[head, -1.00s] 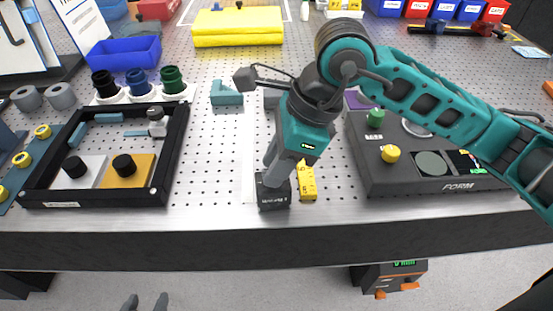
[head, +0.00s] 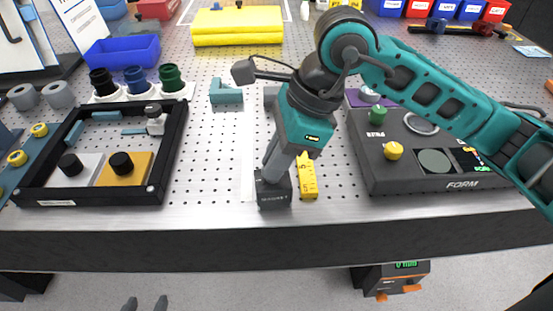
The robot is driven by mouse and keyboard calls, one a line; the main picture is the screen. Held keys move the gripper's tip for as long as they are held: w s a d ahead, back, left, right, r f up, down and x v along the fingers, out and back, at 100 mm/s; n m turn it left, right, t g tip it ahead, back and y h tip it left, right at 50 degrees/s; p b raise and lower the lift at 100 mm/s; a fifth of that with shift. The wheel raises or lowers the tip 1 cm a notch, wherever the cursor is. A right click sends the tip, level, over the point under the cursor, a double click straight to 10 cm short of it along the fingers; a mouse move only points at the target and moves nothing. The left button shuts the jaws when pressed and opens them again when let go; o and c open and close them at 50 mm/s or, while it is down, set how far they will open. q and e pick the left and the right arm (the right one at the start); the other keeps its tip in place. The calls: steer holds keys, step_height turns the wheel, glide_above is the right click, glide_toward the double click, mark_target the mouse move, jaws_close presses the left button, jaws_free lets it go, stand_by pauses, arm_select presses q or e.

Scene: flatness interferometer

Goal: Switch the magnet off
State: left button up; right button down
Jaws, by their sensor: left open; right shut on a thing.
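The magnet, a small black block with white lettering on its front (head: 274,199), stands near the front edge of the perforated metal table. My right gripper (head: 273,178) reaches down onto it from above and is shut at its top. The fingers and the gripper body hide most of the top, so I cannot see which part is pinched or how any switch is set. My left gripper (head: 146,303) shows only as two dark fingertips at the bottom of the view. They are apart and empty, in front of the table.
A yellow marked block (head: 308,180) stands close to the right of the magnet. A black-framed tray (head: 105,198) with knobbed blocks lies to the left, and a dark FORM console (head: 420,182) to the right. The table left of the magnet is clear.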

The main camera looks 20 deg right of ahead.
steer(key=c, duration=1.2)
jaws_free()
steer(key=w+v, duration=0.1)
steer(key=v, duration=1.2)
steer(key=shift+s, duration=0.5)
steer(key=shift+a, duration=0.15)
steer(key=shift+s, duration=0.1)
